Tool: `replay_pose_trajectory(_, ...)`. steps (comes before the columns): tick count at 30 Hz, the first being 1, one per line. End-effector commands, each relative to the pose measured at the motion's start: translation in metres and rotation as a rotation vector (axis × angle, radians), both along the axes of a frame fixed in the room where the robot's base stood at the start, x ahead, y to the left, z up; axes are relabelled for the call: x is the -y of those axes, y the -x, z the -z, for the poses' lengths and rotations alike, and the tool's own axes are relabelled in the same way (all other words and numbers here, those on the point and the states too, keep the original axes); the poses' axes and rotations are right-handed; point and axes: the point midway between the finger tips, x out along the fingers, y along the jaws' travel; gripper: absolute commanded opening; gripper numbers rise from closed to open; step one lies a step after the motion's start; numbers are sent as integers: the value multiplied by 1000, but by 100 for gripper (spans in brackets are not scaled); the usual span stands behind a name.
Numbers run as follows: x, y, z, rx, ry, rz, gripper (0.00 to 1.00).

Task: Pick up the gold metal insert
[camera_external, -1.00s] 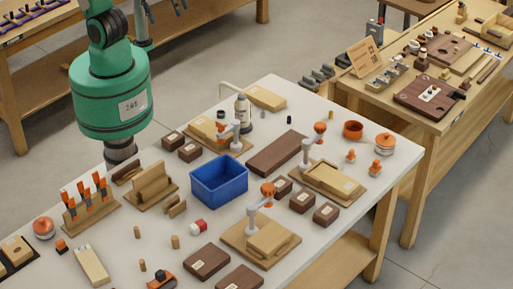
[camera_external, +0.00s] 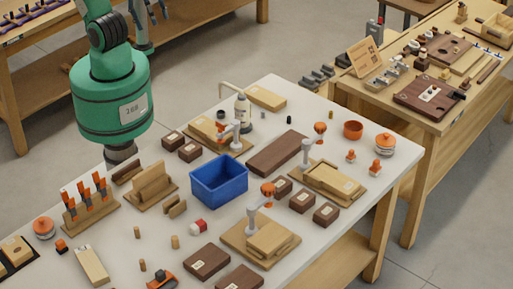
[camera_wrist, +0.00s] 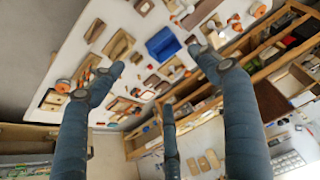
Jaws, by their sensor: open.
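I cannot pick out the gold metal insert for certain. In the external view, small tan cylinders (camera_external: 175,241) stand on the white bench top (camera_external: 330,232) in front of the blue bin (camera_external: 219,180), but I cannot tell whether any of them is metal. In the wrist view my gripper (camera_wrist: 157,62) has its blue-grey fingers spread wide, with nothing between them. The bench shows beyond the fingertips, well apart from them. In the external view my green arm is over the bench's far left side, and no fingers can be made out there.
Wooden fixtures with clamps (camera_external: 262,240), dark brown blocks (camera_external: 206,262) and a long brown board (camera_external: 277,153) crowd the bench. A rack with orange-handled tools (camera_external: 88,205) stands at left. A second bench (camera_external: 415,115) holds more parts at right.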

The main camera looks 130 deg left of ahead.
Motion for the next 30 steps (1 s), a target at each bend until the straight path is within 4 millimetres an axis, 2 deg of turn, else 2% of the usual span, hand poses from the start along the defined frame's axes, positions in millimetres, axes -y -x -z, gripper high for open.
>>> replay_pose_trajectory(1,0,0,0,0,0,0,60)
replay_pose_trajectory(4,0,0,0,0,0,0,40)
replay_pose_trajectory(5,0,0,0,0,0,0,36)
replay_pose_trajectory(14,0,-1,0,0,0,-1,36)
replay_pose_trajectory(20,-4,-11,-3,-6,0,-13,36)
replay_pose_trajectory(26,-17,-42,-7,-20,0,-44,36)
replay_pose_trajectory(30,-33,-73,-10,-32,0,-76,36)
